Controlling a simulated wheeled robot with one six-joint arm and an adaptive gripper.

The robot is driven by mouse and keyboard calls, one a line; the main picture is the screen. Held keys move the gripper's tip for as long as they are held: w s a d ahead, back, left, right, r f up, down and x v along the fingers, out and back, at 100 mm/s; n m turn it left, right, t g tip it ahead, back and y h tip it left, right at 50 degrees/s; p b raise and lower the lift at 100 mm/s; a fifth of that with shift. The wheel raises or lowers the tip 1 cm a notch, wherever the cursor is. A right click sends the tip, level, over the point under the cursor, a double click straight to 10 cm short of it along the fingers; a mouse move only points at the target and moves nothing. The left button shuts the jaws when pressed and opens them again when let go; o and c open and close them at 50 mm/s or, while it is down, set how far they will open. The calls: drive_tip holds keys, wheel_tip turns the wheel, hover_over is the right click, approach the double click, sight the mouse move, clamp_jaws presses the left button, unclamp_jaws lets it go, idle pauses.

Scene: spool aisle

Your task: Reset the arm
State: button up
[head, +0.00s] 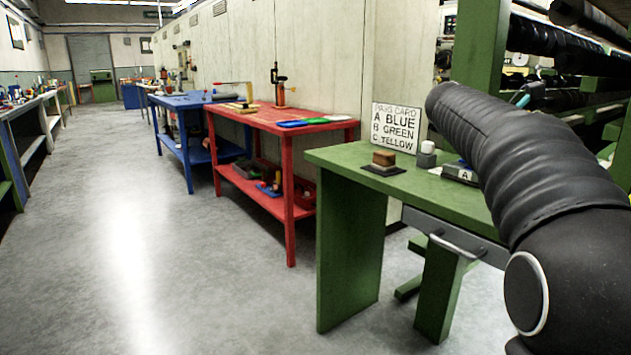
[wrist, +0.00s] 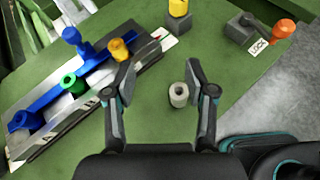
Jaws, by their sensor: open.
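My gripper (wrist: 161,80) shows in the wrist view with its two fingers spread wide and nothing between the pads. It is above the green bench (wrist: 145,145). A small pale ring-shaped piece (wrist: 178,95) appears between the fingers, nearer the right one; the height gap is hard to tell. To the left is a metal plate (wrist: 100,85) with long blue parts (wrist: 60,98), a green ring (wrist: 72,83) and an orange-yellow knob (wrist: 118,49).
The green bench (head: 345,158) carries a printed card (head: 397,128) and a brown block (head: 384,157). A grey block with a LOCK tag (wrist: 258,45) and orange knob (wrist: 284,29) is near the bench edge. Red (head: 265,118) and blue (head: 185,100) benches stand beyond; the aisle floor (head: 150,220) is clear.

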drive_tip(key=s+a+f+m+t+y, duration=0.5)
drive_tip(key=s+a+f+m+y, duration=0.7)
drive_tip(key=s+a+f+m, duration=0.5)
drive_tip(key=s+a+f, duration=0.7)
drive_tip(key=a+f, duration=0.2)
drive_tip(key=shift+s+f+t+y, duration=0.15)
drive_tip(key=shift+s+t+y, duration=0.15)
drive_tip(key=shift+y, duration=0.1)
idle(0.6)
